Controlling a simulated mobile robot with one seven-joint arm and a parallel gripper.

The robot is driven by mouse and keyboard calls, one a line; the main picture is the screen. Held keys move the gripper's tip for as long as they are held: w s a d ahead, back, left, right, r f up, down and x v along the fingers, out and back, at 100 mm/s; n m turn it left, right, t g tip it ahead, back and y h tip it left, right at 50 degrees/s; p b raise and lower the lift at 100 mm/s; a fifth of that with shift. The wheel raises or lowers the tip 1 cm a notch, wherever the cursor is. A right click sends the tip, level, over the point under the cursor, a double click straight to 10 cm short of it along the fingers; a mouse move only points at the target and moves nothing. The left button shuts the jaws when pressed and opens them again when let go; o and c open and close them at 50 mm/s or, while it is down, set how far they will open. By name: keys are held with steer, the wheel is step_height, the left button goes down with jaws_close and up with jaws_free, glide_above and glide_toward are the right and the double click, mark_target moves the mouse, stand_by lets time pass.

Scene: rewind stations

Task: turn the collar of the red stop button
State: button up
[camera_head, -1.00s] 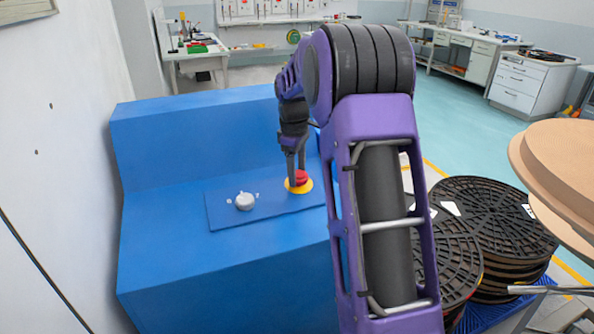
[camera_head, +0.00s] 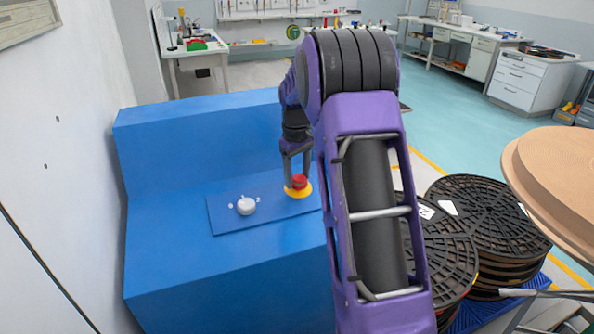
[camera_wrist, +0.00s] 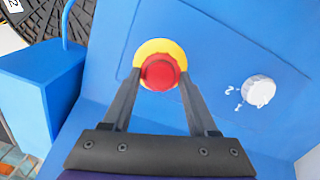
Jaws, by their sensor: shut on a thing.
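The red stop button (camera_head: 300,181) stands on a yellow disc (camera_head: 306,190) on the blue panel plate (camera_head: 238,229). In the wrist view the red button (camera_wrist: 159,72) shows round, with the yellow disc (camera_wrist: 145,47) behind it. My gripper (camera_head: 296,184) reaches down onto the button from above. In the wrist view my gripper (camera_wrist: 158,75) has one finger on each side of the red button, shut on it. The fingertips partly hide the button's sides, so their exact contact is hard to see.
A white knob (camera_head: 246,206) with small marks sits left of the button on the same plate. The blue console (camera_head: 200,140) rises behind the plate. Stacked black reels (camera_head: 485,225) and a round tan board (camera_head: 560,170) stand at the right.

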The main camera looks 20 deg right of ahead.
mark_target(298, 178)
steer(key=shift+r+m+p, duration=0.1)
steer(key=shift+m+p, duration=0.25)
steer(key=shift+m, duration=0.55)
steer(key=o, duration=1.4)
steer(key=shift+c, duration=0.2)
step_height(298, 178, up, 17)
steer(key=p, duration=0.2)
steer(key=shift+s+r, duration=0.15)
steer(key=shift+s, duration=0.2)
steer(key=shift+a, duration=0.1)
